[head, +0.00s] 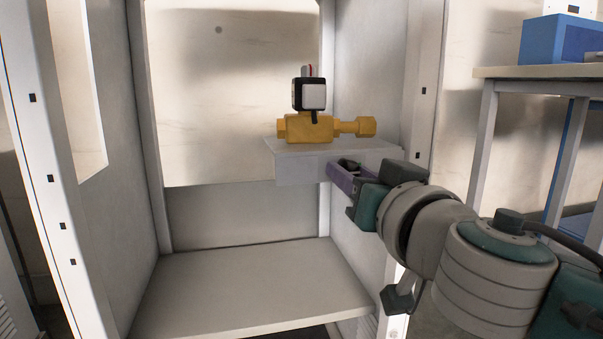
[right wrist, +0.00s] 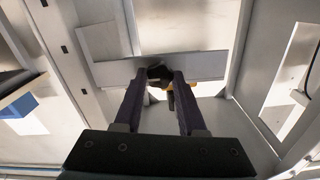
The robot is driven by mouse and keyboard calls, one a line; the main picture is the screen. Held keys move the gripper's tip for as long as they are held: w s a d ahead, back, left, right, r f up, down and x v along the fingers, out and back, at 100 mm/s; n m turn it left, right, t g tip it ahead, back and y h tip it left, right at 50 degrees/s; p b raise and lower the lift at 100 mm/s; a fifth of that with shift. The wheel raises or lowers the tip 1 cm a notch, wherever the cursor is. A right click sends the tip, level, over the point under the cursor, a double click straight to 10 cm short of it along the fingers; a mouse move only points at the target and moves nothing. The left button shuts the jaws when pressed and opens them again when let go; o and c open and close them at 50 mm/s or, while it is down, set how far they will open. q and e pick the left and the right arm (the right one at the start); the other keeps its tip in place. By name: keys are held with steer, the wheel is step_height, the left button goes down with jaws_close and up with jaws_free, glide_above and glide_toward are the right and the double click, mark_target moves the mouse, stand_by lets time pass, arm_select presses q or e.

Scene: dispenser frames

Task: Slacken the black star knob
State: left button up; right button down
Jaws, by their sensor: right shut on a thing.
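The black star knob (head: 350,163) shows in the head view as a small dark shape at the front of the pale ledge, mostly covered by my right gripper. In the right wrist view the knob (right wrist: 157,73) sits between the tips of the two purple fingers. My right gripper (head: 342,176) is shut on it, coming from the front right; the fingers (right wrist: 159,82) stay apart by the knob's width. The knob's stem and lower side are hidden. My left gripper is not in view.
A yellow brass valve body (head: 309,129) with a black and white box (head: 310,95) on it stands on the ledge (head: 290,148), inside an open grey cabinet frame. A bare lower shelf (head: 250,285) lies below. A table (head: 540,72) with a blue box (head: 560,40) stands right.

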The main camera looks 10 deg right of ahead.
steer(key=shift+n, duration=0.3)
steer(key=shift+n+p, duration=1.4)
steer(key=shift+n, duration=6.7)
steer(key=c, duration=0.5)
jaws_free()
